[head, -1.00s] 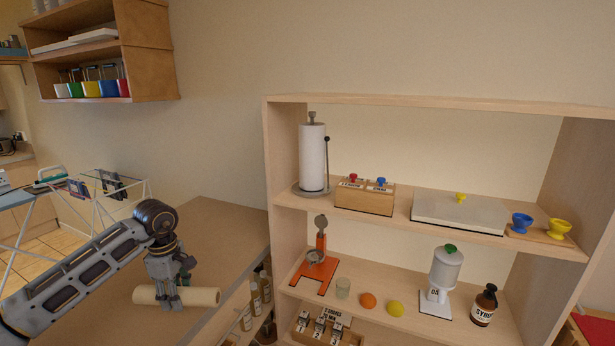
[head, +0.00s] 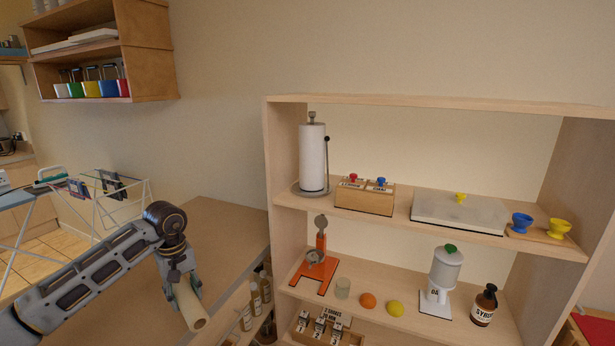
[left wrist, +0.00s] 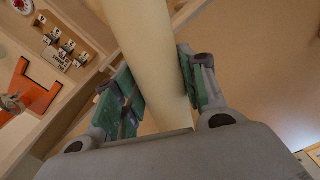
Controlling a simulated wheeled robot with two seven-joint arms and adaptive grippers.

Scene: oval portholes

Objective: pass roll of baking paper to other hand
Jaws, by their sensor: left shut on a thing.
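The roll of baking paper (head: 191,308) is a pale cream tube in the head view. It points toward the viewer at the lower left, over the wooden counter. My left gripper (head: 178,276) is shut on it and covers its far end. In the left wrist view the roll (left wrist: 148,55) runs between the two green-padded fingers of my left gripper (left wrist: 160,95), which are around its sides. I cannot tell how far the roll is above the counter. My right gripper is in neither view.
The wooden counter (head: 215,225) is otherwise bare. To its right stands an open shelf unit (head: 285,170) with a paper towel holder (head: 313,160), an orange juicer stand (head: 318,268), fruit and a dispenser. Bottles (head: 254,298) stand beside the counter's edge. A drying rack (head: 110,205) stands left.

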